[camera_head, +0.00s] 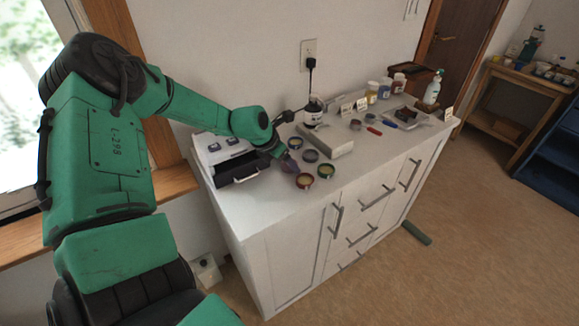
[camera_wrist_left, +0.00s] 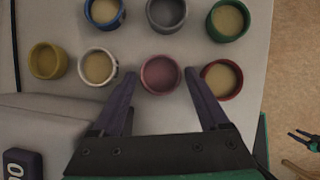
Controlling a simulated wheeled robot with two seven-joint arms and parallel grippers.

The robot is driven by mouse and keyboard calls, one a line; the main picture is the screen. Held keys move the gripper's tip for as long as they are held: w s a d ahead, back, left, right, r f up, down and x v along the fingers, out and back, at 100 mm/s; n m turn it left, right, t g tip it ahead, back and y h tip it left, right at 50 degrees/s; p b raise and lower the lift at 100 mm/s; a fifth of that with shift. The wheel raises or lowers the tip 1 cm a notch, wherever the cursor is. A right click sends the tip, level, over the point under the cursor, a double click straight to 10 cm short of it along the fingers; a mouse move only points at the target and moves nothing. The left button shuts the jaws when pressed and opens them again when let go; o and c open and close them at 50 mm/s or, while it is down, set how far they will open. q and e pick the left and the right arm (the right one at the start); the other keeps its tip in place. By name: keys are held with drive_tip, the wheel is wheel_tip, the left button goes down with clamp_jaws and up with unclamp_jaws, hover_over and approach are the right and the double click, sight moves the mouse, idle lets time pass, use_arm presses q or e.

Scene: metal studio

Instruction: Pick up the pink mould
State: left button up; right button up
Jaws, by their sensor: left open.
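The pink mould (camera_wrist_left: 160,74) is a small round cup in the near row of moulds in the left wrist view. My left gripper (camera_wrist_left: 161,78) is open, with one dark purple finger at each side of the pink mould. The mould lies between the fingertips, and I cannot tell whether they touch it. In the head view my left gripper reaches down to the white cabinet top (camera_head: 262,202). The fingers and the mould there are too small to tell apart.
Close around stand a red mould (camera_wrist_left: 222,78), a white mould (camera_wrist_left: 98,67), a grey mould (camera_wrist_left: 166,14), a green mould (camera_wrist_left: 228,20), a blue mould (camera_wrist_left: 104,13) and a yellow mould (camera_wrist_left: 47,61). A white machine (camera_head: 222,148) with an open dark drawer stands left of the gripper.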

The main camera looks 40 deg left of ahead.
use_arm(q)
drive_tip(key=shift+r, duration=0.1)
drive_tip(key=c, duration=1.1)
